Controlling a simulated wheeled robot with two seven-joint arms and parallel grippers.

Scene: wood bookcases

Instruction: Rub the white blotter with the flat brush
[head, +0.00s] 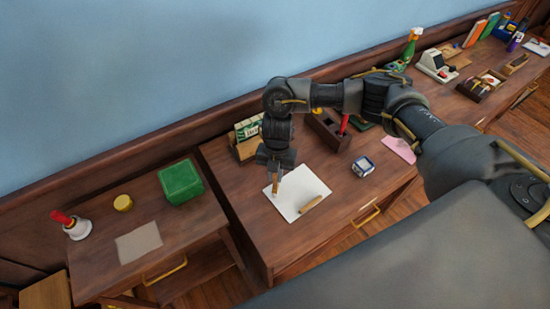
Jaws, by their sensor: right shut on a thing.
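The white blotter (290,208) lies flat on the desk top in the middle of the head view. My right gripper (275,178) points down over the blotter's far left part. It is shut on a narrow brown thing, which looks like the flat brush (275,187); the jaws hide much of it. Its lower end is at or just above the blotter, and I cannot tell whether it touches. A small tan oblong thing (311,204) lies on the blotter's near right part. My left gripper is out of view.
A green box (181,182), a yellow round tin (122,203), a red-handled bell (76,226) and a beige sheet (139,242) are on the left table. A card holder (247,139), a dark wooden holder (328,131), a small blue-white box (363,167) and pink paper (399,149) surround the blotter.

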